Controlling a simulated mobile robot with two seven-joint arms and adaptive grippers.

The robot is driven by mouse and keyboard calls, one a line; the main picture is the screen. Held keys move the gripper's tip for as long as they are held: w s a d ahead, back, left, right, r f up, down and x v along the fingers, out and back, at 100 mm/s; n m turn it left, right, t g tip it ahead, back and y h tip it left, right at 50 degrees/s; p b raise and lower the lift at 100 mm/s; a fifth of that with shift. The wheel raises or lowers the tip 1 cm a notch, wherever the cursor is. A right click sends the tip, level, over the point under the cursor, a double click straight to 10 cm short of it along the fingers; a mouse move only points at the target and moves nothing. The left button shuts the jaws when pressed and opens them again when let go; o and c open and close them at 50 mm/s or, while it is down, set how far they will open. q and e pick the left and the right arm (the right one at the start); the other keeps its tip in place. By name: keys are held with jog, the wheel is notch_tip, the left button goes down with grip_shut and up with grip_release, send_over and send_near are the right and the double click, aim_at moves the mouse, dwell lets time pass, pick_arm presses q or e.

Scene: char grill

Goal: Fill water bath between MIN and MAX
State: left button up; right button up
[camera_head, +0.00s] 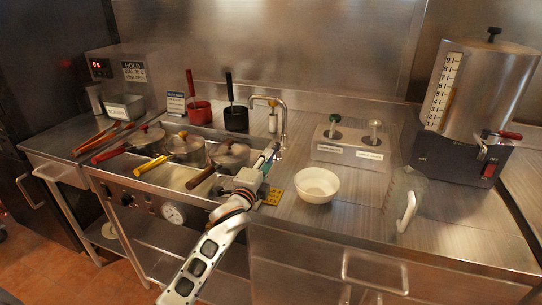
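The water bath (151,178) is a steel well in the counter. Lidded pots with red, yellow and brown handles sit in it, hiding most of its inside. Its water level and any MIN or MAX marks cannot be made out. A curved steel tap (284,122) stands at its back right corner. My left gripper (273,152) is over the bath's right end, close to the tap. Its fingers are small and overlap the tap's base, so I cannot tell whether they touch it or are open or shut. My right gripper is out of view.
A white bowl (317,185) and a clear jug with a white handle (405,212) stand on the counter to the right. Behind are a two-pump dispenser (350,152) and a tall steel urn (481,95). Red (198,113) and black (235,119) pots stand behind the bath.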

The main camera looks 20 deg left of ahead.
pick_arm(q)
jog(key=shift+w, duration=1.25)
jog(key=shift+w+d, duration=0.1)
jog(key=shift+w, duration=0.45)
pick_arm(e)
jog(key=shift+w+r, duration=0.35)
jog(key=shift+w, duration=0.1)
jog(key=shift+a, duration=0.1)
pick_arm(q)
grip_shut()
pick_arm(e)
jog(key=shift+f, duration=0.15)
pick_arm(q)
jog(key=shift+w, duration=0.1)
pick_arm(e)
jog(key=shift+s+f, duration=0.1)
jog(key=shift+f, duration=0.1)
